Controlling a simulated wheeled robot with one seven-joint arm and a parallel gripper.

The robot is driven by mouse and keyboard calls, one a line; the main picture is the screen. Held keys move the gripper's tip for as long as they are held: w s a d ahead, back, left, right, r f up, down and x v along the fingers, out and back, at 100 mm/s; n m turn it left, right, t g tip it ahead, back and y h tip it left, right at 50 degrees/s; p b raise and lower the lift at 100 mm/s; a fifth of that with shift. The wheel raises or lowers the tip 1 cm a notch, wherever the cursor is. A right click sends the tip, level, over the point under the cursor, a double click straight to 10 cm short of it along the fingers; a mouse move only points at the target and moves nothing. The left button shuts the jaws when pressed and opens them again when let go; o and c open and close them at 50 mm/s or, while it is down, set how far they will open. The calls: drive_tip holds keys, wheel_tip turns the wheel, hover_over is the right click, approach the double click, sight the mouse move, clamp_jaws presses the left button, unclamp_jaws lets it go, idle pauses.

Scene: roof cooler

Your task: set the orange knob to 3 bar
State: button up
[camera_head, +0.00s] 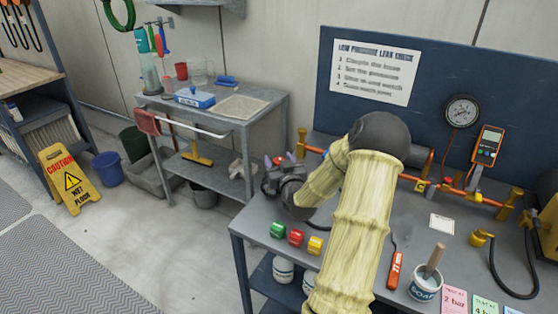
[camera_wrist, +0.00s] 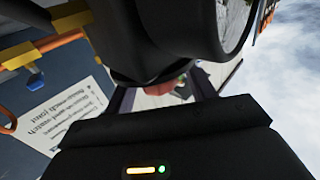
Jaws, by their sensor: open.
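My gripper (camera_head: 277,163) is at the bench's back left corner in the head view, with its jaws open. A small red patch (camera_head: 278,160) shows at its fingertips. In the wrist view a red thing (camera_wrist: 172,88) shows between the fingers, partly covered by a dark rounded body. I cannot tell whether this is the orange knob, or whether the fingers touch it. No orange knob is clearly visible; my forearm hides part of the bench back.
Green (camera_head: 278,230), red (camera_head: 296,237) and yellow (camera_head: 315,245) pieces lie at the bench's front left. An orange-handled tool (camera_head: 394,270), a cup with a brush (camera_head: 425,285) and a 2 bar card (camera_head: 454,300) lie right of my arm. A sign (camera_head: 376,71) hangs behind.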

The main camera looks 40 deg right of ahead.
drive_tip(key=shift+c, duration=0.3)
drive_tip(key=c, duration=0.9)
